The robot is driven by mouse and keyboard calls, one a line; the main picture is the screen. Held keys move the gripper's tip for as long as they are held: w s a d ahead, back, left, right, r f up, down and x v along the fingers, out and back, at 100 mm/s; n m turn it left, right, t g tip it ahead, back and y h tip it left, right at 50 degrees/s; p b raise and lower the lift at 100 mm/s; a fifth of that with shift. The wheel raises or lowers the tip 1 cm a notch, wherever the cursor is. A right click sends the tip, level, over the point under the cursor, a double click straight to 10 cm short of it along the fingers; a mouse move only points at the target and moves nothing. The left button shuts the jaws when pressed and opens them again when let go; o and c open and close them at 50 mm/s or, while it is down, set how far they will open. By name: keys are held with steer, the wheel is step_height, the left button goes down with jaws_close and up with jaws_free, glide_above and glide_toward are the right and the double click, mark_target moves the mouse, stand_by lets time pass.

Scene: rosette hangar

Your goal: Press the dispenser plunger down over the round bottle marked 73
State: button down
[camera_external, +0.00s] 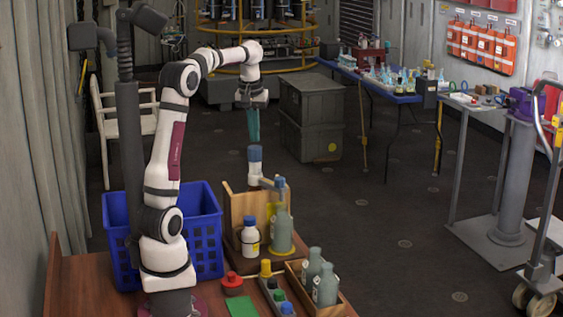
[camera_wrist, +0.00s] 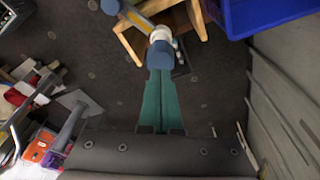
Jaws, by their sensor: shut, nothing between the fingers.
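A blue-topped plunger (camera_external: 255,154) on a pale stem stands at the wooden dispenser stand (camera_external: 238,205). A grey-green bottle (camera_external: 281,230) stands upright in the stand, below a blue-grey spout arm (camera_external: 268,184). A white bottle with a blue cap (camera_external: 250,238) is beside it. No number 73 is readable. My gripper (camera_external: 254,139) has long teal fingers, shut and empty, pointing down just above the plunger top. In the wrist view the fingertips (camera_wrist: 158,72) lie close by the blue plunger top (camera_wrist: 160,53); I cannot tell whether they touch.
A wooden tray (camera_external: 334,306) with grey bottles stands at the right front of the brown table (camera_external: 90,285). A red-topped button (camera_external: 232,281), a row of coloured knobs and a green card (camera_external: 242,307) are left of it. A blue crate (camera_external: 203,240) stands behind my base.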

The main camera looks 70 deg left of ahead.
mark_target(255, 147)
steer(key=shift+f, duration=0.1)
steer(key=shift+d+x, duration=0.1)
steer(key=shift+x, duration=0.55)
steer(key=shift+d+x, duration=0.15)
steer(key=shift+x, duration=0.5)
steer(key=shift+s+f, duration=0.15)
steer(key=shift+f, duration=0.05)
steer(key=shift+w+a+v, duration=0.1)
steer(key=shift+a+v, duration=0.1)
steer(key=shift+v, duration=0.95)
steer(key=shift+w+a+v, duration=0.15)
steer(key=shift+a+v, duration=0.05)
steer(key=shift+v, duration=1)
steer(key=shift+w+a+v, duration=0.1)
steer(key=shift+a+v, duration=0.1)
steer(key=shift+v, duration=0.95)
steer(key=shift+r, duration=0.15)
